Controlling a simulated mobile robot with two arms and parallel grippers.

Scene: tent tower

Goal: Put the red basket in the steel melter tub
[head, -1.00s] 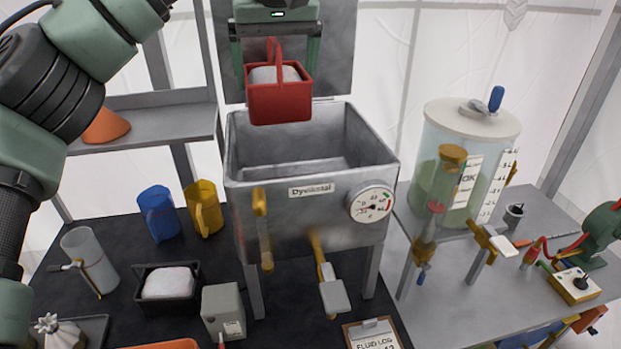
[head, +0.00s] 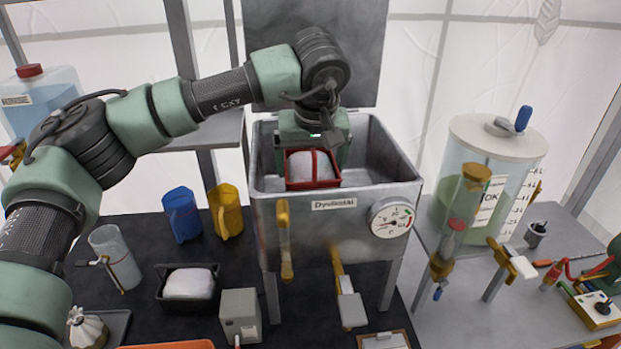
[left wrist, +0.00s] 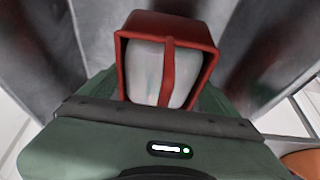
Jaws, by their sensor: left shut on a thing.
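The red basket (head: 327,181) with a pale block (head: 304,164) in it is inside the mouth of the steel melter tub (head: 368,178), low behind the front wall. My left gripper (head: 312,150) is shut on the red basket and reaches down into the tub. Its fingers are mostly hidden by the basket. In the left wrist view the basket (left wrist: 208,57) is upright between the fingers, its handle crossing over the pale block, with grey tub walls around it. I cannot tell whether the basket touches the tub floor. My right gripper is not in view.
The tub's raised lid (head: 330,60) stands behind it. A dial gauge (head: 391,217) and brass valves are on the front. A black basket (head: 188,288), blue jug (head: 182,215) and yellow jug (head: 226,211) stand at left. A clear tank (head: 485,180) stands right.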

